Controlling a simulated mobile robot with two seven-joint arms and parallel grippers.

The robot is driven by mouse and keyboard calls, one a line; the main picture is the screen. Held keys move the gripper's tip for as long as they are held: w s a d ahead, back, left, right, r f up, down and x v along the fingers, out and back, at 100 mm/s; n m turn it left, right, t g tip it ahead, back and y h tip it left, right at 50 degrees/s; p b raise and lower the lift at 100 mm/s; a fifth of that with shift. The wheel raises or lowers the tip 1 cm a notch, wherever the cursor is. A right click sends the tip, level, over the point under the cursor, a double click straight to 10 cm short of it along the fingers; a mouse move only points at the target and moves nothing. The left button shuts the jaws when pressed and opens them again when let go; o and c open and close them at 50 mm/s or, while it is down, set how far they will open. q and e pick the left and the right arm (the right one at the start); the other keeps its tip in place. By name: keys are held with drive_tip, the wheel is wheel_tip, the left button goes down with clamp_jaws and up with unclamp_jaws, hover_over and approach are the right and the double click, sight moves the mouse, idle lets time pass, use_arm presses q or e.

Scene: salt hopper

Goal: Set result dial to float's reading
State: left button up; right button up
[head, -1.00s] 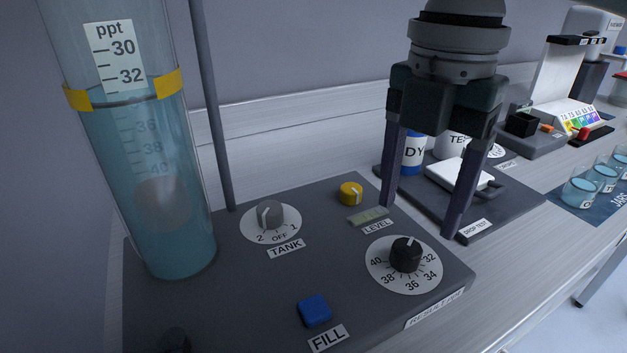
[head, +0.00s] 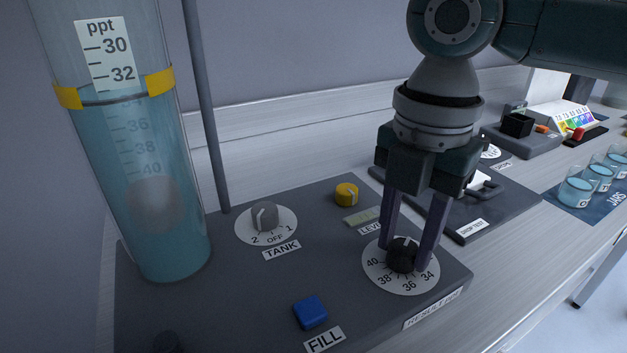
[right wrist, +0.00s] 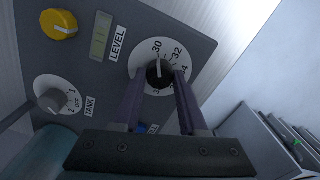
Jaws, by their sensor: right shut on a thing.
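The result dial is a black knob (head: 402,254) on a white numbered disc (head: 380,272). My right gripper (head: 410,258) has its fingers on either side of the knob and is shut on it. In the right wrist view the white mark on the knob (right wrist: 160,74) points roughly at 30. The pale round float (head: 153,204) hangs in the blue liquid of the clear cylinder (head: 185,250). My left gripper is out of view.
The panel (head: 235,310) also bears a grey TANK knob (head: 264,217), a yellow knob (head: 346,194), a LEVEL window (head: 360,216) and a blue FILL button (head: 311,312). A thin post (head: 205,120) stands behind. The drop test board (head: 480,215) is close to the right.

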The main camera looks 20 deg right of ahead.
clamp_jaws()
drive_tip(key=shift+r+m+p, duration=0.25)
drive_tip(key=shift+m+p, duration=0.15)
drive_tip(key=shift+p, duration=0.55)
drive_tip(key=m+p, duration=0.6)
drive_tip(key=p, duration=0.2)
drive_tip(key=shift+a+m, duration=0.1)
drive_tip(key=shift+m, duration=0.3)
drive_tip(key=m+p, duration=0.2)
drive_tip(key=m, duration=0.2)
drive_tip(key=shift+p, duration=0.4)
drive_tip(key=shift+f+m+p, duration=0.15)
drive_tip(key=shift+m+p, duration=0.45)
drive_tip(key=shift+m, duration=0.6)
